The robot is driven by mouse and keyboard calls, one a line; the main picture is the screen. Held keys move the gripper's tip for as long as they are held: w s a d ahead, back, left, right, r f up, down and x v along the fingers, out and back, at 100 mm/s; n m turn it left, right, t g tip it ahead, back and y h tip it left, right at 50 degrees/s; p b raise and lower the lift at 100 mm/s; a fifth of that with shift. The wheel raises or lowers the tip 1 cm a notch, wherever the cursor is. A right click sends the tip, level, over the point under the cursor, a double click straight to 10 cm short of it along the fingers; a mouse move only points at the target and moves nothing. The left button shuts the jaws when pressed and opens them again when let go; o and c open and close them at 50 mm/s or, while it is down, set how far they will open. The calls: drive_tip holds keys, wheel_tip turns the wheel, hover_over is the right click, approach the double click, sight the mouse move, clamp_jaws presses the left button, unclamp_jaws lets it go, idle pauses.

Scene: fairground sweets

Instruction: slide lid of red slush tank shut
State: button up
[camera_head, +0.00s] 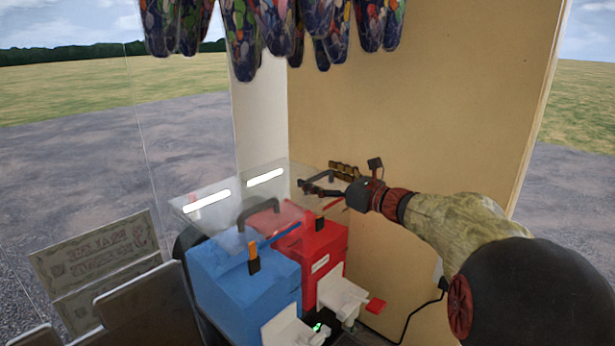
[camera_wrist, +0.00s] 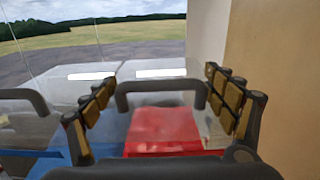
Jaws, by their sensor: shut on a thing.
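The red slush tank (camera_head: 322,243) stands beside the blue one, with its clear lid (camera_head: 265,178) over its top. It also shows red under the lid in the wrist view (camera_wrist: 165,128). The lid has a dark arched handle (camera_wrist: 160,86). My gripper (camera_head: 320,181) is at this handle, above the right side of the machine. In the wrist view, its padded fingers stand at the two ends of the handle, shut on it. The lid's edges are faint, so how much of the tank it covers is hard to tell.
The blue slush tank (camera_head: 243,285) has its own clear lid and dark handle (camera_head: 259,211) at left. A tan wall (camera_head: 420,90) stands close behind my gripper. Colourful wrapped bags (camera_head: 270,30) hang above. White dispensing parts (camera_head: 342,295) jut from the front.

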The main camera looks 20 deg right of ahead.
drive_tip(key=shift+o, duration=0.2)
drive_tip(key=shift+s+d+f, duration=0.1)
drive_tip(key=shift+s+d, duration=0.1)
drive_tip(key=shift+s, duration=0.3)
drive_tip(key=shift+w+a, duration=0.1)
drive_tip(key=shift+w, duration=0.05)
drive_tip(key=o, duration=1.2)
drive_tip(key=shift+f, duration=0.1)
drive_tip(key=shift+o, duration=0.8)
drive_tip(key=v, duration=1.2)
